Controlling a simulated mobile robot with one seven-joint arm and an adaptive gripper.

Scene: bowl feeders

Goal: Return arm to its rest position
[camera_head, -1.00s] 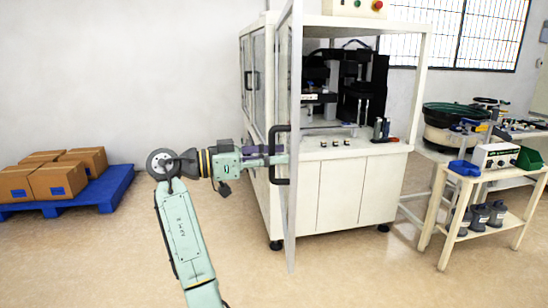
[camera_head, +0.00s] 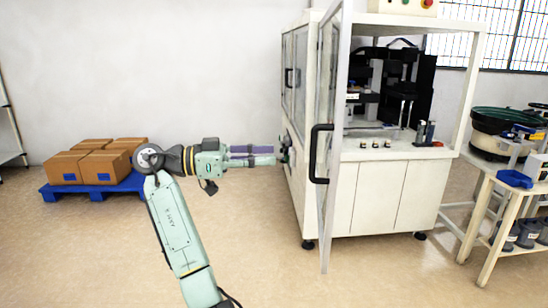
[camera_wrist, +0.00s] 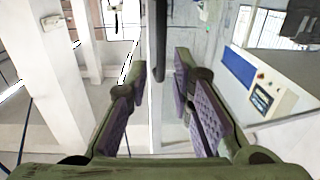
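My arm (camera_head: 175,225) reaches up from the bottom of the head view and bends to the right. My gripper (camera_head: 272,156) is level and points right. Its purple-padded fingers are apart, with nothing between them. The wrist view also shows my gripper (camera_wrist: 167,85) open, the pads well separated. The glazed machine door (camera_head: 330,220) stands open edge-on, with a black handle (camera_head: 320,153) to the right of my fingertips. There is a gap in the picture between fingertips and handle. In the wrist view a dark vertical bar lies beyond the fingers.
The white machine cabinet (camera_head: 390,195) stands behind the door. A wooden stand (camera_head: 493,215) and a bowl feeder (camera_head: 497,128) are at the right. Boxes (camera_head: 98,163) rest on a blue pallet (camera_head: 90,193) at the left. The floor between pallet and cabinet is clear.

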